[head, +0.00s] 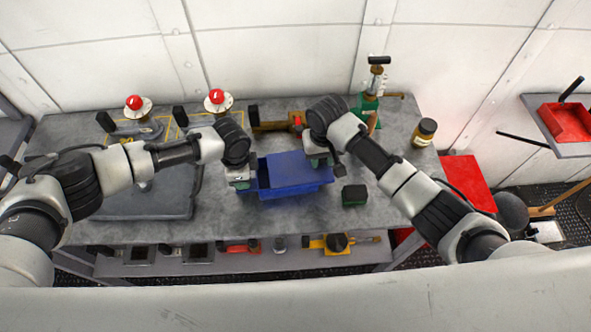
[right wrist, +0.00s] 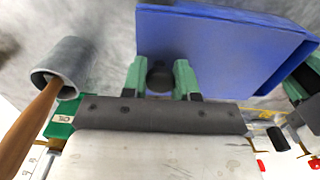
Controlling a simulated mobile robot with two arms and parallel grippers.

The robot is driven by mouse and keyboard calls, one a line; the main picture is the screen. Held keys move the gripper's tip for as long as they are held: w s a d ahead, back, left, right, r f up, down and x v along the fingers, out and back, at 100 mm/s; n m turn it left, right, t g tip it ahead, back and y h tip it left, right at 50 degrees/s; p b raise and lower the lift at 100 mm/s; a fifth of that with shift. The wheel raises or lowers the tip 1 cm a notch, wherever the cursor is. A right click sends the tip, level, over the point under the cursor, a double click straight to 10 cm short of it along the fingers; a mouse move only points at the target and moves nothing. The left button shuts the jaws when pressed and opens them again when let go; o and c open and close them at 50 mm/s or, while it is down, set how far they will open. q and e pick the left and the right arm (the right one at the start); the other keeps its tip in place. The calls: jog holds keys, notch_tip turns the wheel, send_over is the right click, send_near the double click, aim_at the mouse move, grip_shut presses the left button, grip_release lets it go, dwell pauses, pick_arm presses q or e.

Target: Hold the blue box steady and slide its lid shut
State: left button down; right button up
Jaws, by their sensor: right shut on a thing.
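The blue box (head: 292,191) stands on the grey workbench, in the middle of the head view. Its flat blue lid (head: 296,167) covers most of the top; a narrow darker strip shows at the left end. My right gripper (head: 319,160) is at the lid's right far corner. In the right wrist view its green fingers (right wrist: 160,78) stand either side of a dark round knob (right wrist: 160,75) beside the blue surface (right wrist: 215,50) and are shut on it. My left gripper (head: 243,178) is at the box's left end; its fingertips are too small and hidden to judge.
A green block (head: 354,195) sits right of the box. A green jack (head: 370,105) and a brown bottle (head: 424,132) stand at the back right. A brass tool (head: 272,126) lies behind the box. A dark grey tray (head: 140,206) fills the left of the workbench (head: 300,222).

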aim_at(309, 165)
pick_arm(q)
jog(key=shift+s+d+f, duration=0.1)
pick_arm(e)
jog(key=shift+s+a, duration=0.15)
jog(key=shift+a, duration=1.55)
jog(key=o, duration=1)
jog(key=shift+d, duration=0.1)
jog(key=shift+r, duration=0.1)
notch_tip(309, 165, up, 17)
jog(key=shift+f, duration=0.1)
pick_arm(q)
jog(key=c, duration=0.7)
grip_release()
jog(key=shift+c, duration=0.2)
